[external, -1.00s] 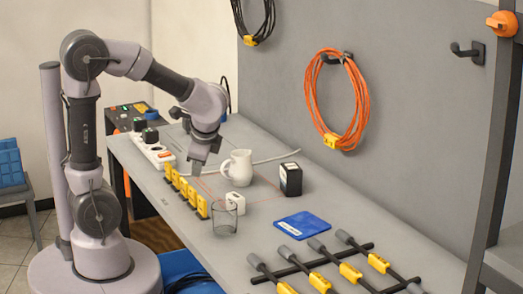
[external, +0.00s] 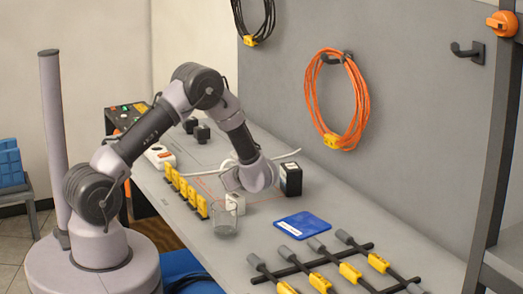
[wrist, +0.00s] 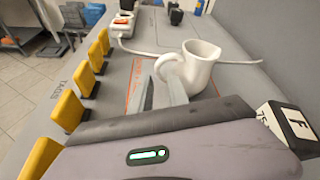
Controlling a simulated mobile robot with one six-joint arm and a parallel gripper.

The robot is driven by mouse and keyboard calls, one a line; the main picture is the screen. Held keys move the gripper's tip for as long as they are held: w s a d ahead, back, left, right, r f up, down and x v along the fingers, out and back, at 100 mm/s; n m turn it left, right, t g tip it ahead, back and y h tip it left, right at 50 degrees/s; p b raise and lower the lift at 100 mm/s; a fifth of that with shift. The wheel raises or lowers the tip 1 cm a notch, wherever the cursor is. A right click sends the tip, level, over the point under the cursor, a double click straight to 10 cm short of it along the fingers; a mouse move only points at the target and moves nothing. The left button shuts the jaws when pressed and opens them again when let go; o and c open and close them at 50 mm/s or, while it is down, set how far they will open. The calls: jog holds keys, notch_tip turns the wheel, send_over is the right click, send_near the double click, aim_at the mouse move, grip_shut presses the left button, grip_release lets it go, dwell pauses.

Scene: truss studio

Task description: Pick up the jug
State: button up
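The white jug (wrist: 203,68) stands upright on the grey bench in the wrist view, with its handle (wrist: 170,68) turned towards my gripper. My gripper (wrist: 162,88) reaches low over the bench beside the jug. Its two grey fingers are apart, with their tips close to the handle; I cannot tell whether they touch it or straddle it.
Yellow-tagged blocks (external: 187,190) line the bench's left edge. A dark box (external: 291,180) is close on the right. A blue pad (external: 302,225) lies nearer, and a white cable (wrist: 235,61) runs behind the jug.

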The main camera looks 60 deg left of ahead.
jog(key=x, duration=0.1)
jog(key=b+x, duration=0.1)
jog(key=x, duration=0.1)
jog(key=b+x, duration=0.1)
jog(key=x, duration=0.1)
jog(key=shift+s+a+f, duration=0.1)
jog(key=shift+s+f, duration=0.05)
jog(key=shift+s, duration=0.05)
grip_shut()
dwell(1.1)
